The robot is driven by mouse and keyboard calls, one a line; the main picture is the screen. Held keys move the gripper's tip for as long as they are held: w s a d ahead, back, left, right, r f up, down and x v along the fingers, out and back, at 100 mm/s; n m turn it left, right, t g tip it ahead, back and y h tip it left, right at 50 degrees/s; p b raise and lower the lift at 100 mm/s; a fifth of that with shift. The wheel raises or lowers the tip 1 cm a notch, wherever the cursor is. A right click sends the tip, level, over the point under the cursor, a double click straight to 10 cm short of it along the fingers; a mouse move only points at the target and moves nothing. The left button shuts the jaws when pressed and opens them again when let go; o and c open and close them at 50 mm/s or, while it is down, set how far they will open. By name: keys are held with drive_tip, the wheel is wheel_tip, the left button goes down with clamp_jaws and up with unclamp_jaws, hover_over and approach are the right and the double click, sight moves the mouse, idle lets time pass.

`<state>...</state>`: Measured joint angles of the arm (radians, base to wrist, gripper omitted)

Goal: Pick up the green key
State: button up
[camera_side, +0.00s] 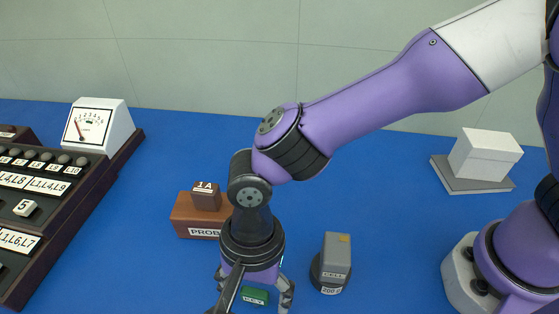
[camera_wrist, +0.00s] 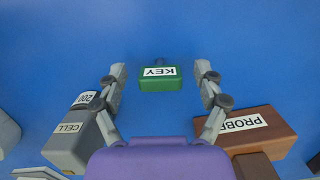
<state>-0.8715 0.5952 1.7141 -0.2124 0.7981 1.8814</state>
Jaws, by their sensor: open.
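The green key (camera_wrist: 160,84) is a small green block with a white label reading KEY. It lies on the blue bench top. In the side view the green key (camera_side: 255,296) shows low in the picture, between the fingers and partly cut off by them. My gripper (camera_wrist: 161,80) is open, with one finger on each side of the key and a gap to it on both sides. In the side view my gripper (camera_side: 252,302) points down over the key. Its fingertips run to the bottom edge, so their height above the bench is hard to tell.
A brown PROBE block (camera_side: 181,217) with a 1A piece (camera_side: 206,197) stands behind my gripper. A grey CELL block (camera_side: 338,254) in a dark round base stands close on the right. A dark panel with buttons (camera_side: 60,205) and a meter (camera_side: 98,127) is at left. A white box (camera_side: 485,155) is back right.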

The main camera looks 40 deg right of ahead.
drive_tip(key=c, duration=1.1)
drive_tip(key=shift+c, duration=0.2)
